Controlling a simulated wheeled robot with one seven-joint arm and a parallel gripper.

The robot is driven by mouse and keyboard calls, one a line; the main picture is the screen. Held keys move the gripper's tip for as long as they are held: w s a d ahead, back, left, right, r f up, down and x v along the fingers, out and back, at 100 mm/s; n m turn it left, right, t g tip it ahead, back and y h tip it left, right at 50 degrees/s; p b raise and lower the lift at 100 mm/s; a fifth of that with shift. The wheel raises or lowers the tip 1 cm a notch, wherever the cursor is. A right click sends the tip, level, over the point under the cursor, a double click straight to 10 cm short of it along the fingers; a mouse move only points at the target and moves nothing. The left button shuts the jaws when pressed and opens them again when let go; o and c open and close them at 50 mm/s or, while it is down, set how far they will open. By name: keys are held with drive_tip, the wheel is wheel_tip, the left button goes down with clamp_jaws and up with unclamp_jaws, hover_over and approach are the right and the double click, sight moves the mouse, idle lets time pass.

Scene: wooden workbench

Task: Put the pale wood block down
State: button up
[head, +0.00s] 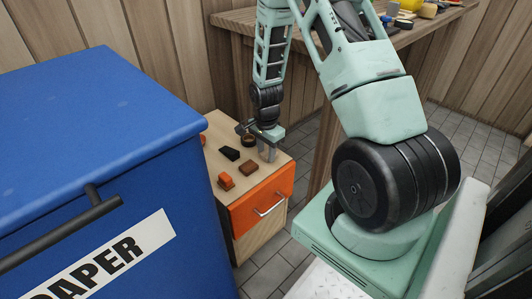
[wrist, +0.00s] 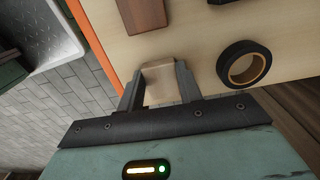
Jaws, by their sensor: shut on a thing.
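The pale wood block (wrist: 158,84) is between the two fingers of my gripper (wrist: 157,76) in the wrist view, and the gripper is shut on it. In the head view my gripper (head: 267,152) points down over the right part of the small cabinet's top (head: 272,168), near its orange front. The block can hardly be made out from the fingers there. In the wrist view the block is over the pale top, just inside the orange edge. I cannot tell whether its underside touches the top.
A black tape ring (wrist: 244,63) and a brown block (wrist: 142,14) lie close by on the top. An orange block (head: 226,180) and a black piece (head: 230,154) lie further left. A blue paper bin (head: 100,130) stands left of the cabinet, a wooden workbench (head: 420,32) behind right.

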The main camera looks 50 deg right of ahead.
sight(266, 154)
drive_tip(key=o, duration=1)
drive_tip(key=shift+c, duration=0.2)
wheel_tip(266, 154, up, 12)
drive_tip(key=p, duration=0.4)
drive_tip(key=shift+p, duration=0.4)
